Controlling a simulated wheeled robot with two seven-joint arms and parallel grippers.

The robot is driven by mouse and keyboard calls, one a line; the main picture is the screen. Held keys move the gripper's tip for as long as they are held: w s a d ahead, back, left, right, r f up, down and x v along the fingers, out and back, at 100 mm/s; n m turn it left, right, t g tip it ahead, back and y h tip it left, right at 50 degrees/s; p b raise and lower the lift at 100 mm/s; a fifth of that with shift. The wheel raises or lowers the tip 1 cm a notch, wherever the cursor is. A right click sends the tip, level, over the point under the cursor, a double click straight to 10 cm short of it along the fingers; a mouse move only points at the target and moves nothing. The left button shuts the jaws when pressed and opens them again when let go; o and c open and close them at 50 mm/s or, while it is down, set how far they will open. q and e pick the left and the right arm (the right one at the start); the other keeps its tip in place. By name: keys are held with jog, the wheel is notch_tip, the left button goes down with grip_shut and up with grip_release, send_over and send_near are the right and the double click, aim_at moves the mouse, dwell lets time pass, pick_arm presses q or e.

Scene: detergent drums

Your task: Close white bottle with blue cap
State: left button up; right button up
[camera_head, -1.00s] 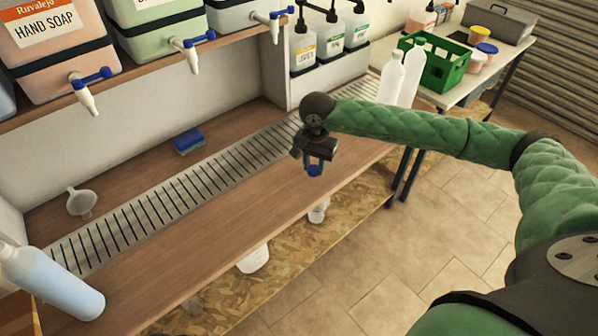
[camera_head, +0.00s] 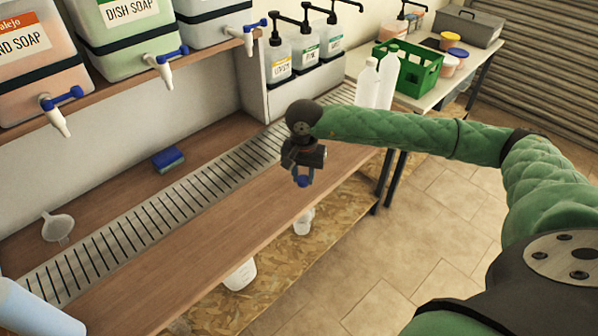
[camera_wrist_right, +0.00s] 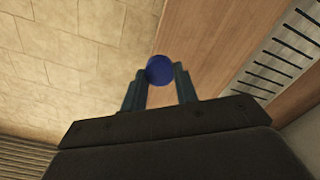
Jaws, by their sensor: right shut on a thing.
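My right gripper (camera_head: 303,178) is shut on a small round blue cap (camera_head: 303,182), held above the front part of the wooden bench. In the right wrist view the cap (camera_wrist_right: 160,69) sits between the tips of the two fingers (camera_wrist_right: 160,85). A white, bluish-tinted bottle (camera_head: 38,310) is at the lower left corner of the head view, tilted in the picture and cut off by the frame, far from my right gripper. Its top is out of view. My left gripper is not in view.
A slotted metal drain strip (camera_head: 150,222) runs along the bench (camera_head: 215,240). A funnel (camera_head: 57,227) and a blue sponge (camera_head: 168,160) lie behind it. Drums with taps (camera_head: 160,68) overhang the back. White bottles (camera_head: 368,85) and a green crate (camera_head: 415,72) stand at right.

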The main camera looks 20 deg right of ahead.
jog(key=a+f+n, duration=0.2)
jog(key=a+n, duration=0.5)
jog(key=shift+s+a+f+n, duration=0.15)
jog(key=shift+a+f+n, duration=0.15)
jog(key=shift+a+n, duration=0.1)
